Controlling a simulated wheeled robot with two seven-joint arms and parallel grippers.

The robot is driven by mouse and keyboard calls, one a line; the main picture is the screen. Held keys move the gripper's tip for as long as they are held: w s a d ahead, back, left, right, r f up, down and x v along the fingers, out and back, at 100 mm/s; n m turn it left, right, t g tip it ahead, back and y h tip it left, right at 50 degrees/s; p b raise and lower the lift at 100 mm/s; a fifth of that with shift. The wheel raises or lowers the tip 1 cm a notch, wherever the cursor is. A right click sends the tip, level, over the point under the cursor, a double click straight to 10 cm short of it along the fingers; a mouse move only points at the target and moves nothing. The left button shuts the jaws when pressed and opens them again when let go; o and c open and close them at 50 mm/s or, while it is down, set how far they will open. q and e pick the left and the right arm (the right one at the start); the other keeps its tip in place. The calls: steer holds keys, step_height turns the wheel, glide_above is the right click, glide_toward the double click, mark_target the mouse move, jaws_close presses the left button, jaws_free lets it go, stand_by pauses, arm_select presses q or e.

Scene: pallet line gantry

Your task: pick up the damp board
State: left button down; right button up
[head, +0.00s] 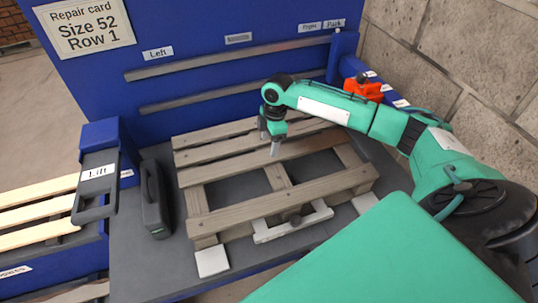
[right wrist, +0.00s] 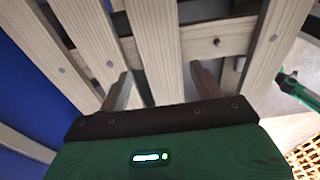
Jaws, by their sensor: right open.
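A grey-brown wooden pallet (head: 290,205) lies on the dark bench, with several slats and a wide gap between its back slats and front slat. None of its boards visibly stands out as damp, so I cannot tell which is the damp board. My right gripper (head: 270,145) is open, pointing down over the back slats. In the right wrist view its fingers (right wrist: 160,85) are apart with nailed slats (right wrist: 155,45) beyond them; I see nothing held. Whether the fingertips touch a slat is unclear. My left gripper is not in view.
Light boards (head: 35,213) lie in a blue rack at left, beside a grey "Lift" handle (head: 97,185). A black device (head: 155,200) stands left of the pallet. A blue panel (head: 200,100) with two rails rises behind. An orange object (head: 363,88) sits at back right near a block wall.

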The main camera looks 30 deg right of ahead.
step_height(320, 180, down, 4)
steer(key=shift+s+r+p, duration=0.15)
steer(key=shift+p, duration=0.65)
steer(key=shift+f, duration=0.5)
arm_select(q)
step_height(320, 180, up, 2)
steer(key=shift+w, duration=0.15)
arm_select(e)
steer(key=c, duration=0.9)
steer(key=shift+r, duration=0.1)
